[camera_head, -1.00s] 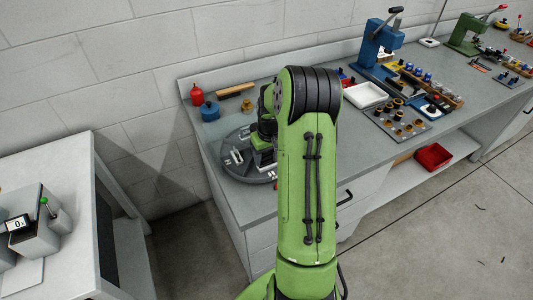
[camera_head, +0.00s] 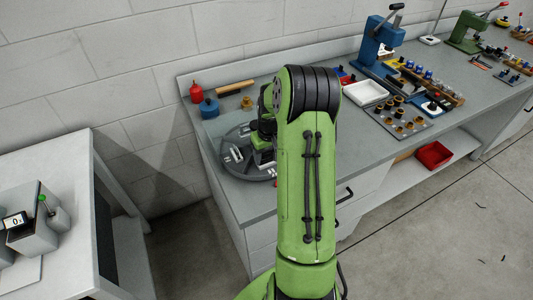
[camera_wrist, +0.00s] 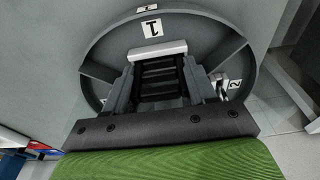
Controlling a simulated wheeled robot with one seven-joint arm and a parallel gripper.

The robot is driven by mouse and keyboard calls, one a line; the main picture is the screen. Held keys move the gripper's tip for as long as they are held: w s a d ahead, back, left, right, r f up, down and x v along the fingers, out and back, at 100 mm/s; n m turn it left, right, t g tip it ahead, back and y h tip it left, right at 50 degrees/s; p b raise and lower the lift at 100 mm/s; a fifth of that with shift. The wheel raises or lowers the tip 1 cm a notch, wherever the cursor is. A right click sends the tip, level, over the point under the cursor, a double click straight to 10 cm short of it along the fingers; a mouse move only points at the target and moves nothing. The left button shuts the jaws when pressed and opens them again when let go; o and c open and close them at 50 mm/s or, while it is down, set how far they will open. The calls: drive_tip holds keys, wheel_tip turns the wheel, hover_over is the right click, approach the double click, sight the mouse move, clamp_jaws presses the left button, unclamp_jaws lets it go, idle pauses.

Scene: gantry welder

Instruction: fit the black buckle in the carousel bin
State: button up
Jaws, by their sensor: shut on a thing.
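The carousel (camera_wrist: 222,33) is a round grey tray with raised divider walls and numbered labels, one of them a "1" near the middle. In the wrist view, my gripper (camera_wrist: 160,84) is over it, shut on the black buckle (camera_wrist: 160,77), a dark piece with crossbars. A pale bar lies across the buckle's far end; I cannot tell whether it belongs to the buckle or the bin. How deep the buckle sits is unclear. In the head view, the carousel (camera_head: 246,176) stands at the bench's left end, and my arm hides the gripper and buckle.
Small metal pieces (camera_wrist: 220,84) lie in the compartment by label 2. Right of my arm are a white tray (camera_head: 366,93) and a blue press (camera_head: 377,45).

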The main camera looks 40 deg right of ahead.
drive_tip(key=o, duration=1.1)
wheel_tip(320, 180, up, 16)
drive_tip(key=s+p, duration=0.2)
drive_tip(key=shift+a+f+p, duration=0.25)
drive_tip(key=shift+a+p, duration=0.1)
drive_tip(key=shift+p, duration=0.05)
drive_tip(key=s+a+r+n, duration=0.1)
drive_tip(key=s+a+r, duration=0.1)
drive_tip(key=a+r, duration=0.6)
drive_tip(key=s+a+n+t, duration=0.2)
drive_tip(key=s+a+t, duration=0.1)
drive_tip(key=s+a, duration=1.3)
drive_tip(key=shift+s+a+f+t+y, duration=0.15)
drive_tip(key=shift+a+t+y, duration=0.2)
drive_tip(key=shift+a, duration=0.45)
